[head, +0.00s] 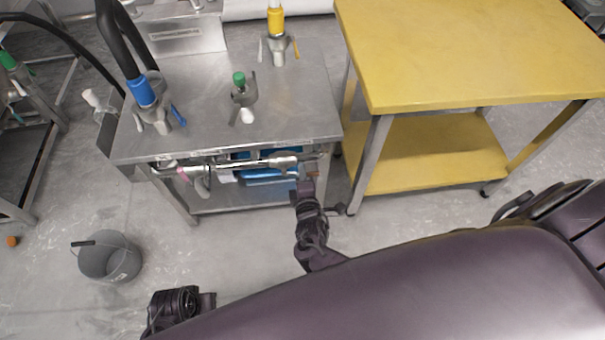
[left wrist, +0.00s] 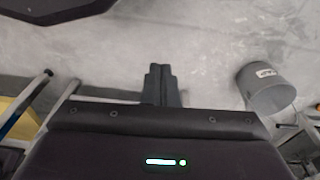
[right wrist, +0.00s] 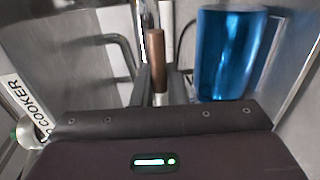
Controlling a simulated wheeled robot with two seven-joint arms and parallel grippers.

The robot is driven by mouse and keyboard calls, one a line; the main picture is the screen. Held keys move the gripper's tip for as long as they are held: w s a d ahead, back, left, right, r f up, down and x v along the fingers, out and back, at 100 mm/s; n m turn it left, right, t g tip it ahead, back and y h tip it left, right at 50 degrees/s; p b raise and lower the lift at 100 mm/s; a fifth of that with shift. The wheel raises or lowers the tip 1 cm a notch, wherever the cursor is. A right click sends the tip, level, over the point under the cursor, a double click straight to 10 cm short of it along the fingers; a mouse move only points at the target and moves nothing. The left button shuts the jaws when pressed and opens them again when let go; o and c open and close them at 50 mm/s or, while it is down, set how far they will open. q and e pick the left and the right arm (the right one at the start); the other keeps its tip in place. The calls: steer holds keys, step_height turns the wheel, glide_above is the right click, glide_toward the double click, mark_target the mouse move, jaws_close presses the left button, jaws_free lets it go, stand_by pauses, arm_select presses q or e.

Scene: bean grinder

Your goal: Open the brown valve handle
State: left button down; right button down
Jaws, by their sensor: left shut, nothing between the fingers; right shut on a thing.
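The brown valve handle (right wrist: 158,62) stands upright in the right wrist view, between the fingers of my right gripper (right wrist: 160,78). That gripper is shut on the handle. In the head view my right gripper (head: 305,184) is at the front right end of the steel bench, and a small brown bit of the handle (head: 313,174) shows beside it. The valve body is mostly hidden. My left gripper (left wrist: 158,72) is shut and empty above the bare floor; its arm shows at the lower left of the head view.
A blue cylinder (right wrist: 224,55) stands close to the right of the handle. The steel bench (head: 290,95) carries several fittings. A yellow table (head: 470,50) is to its right. A grey bucket (head: 110,262) stands on the floor at left.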

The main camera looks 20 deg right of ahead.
steer(key=c, duration=1.5)
jaws_free()
